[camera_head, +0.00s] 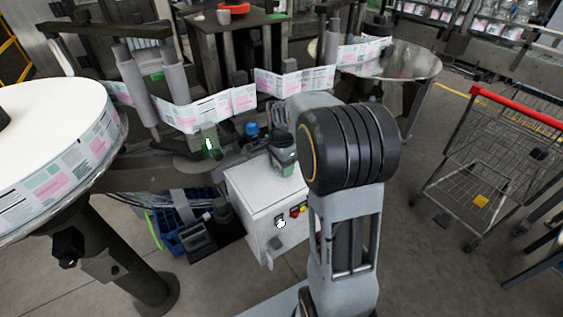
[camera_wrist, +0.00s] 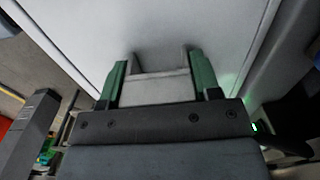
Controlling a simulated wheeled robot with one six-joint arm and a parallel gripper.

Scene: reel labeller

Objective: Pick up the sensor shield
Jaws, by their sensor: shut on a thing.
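The sensor shield (camera_wrist: 155,88) is a pale grey U-shaped piece with two upright prongs, seen in the wrist view between the green fingers of my gripper (camera_wrist: 158,66). The fingers are shut on its two sides. The shield is at the white top of the control cabinet (camera_head: 246,184); I cannot tell whether it touches that surface. In the head view my gripper (camera_head: 285,160) points down over the cabinet top, and the shield is too small or hidden to make out there.
A large label reel (camera_head: 62,182) stands at the left, and the printed label web (camera_head: 205,110) runs behind the cabinet. A blue crate (camera_head: 172,232) is on the floor left of the cabinet. A shopping cart (camera_head: 493,165) stands right, with open floor before it.

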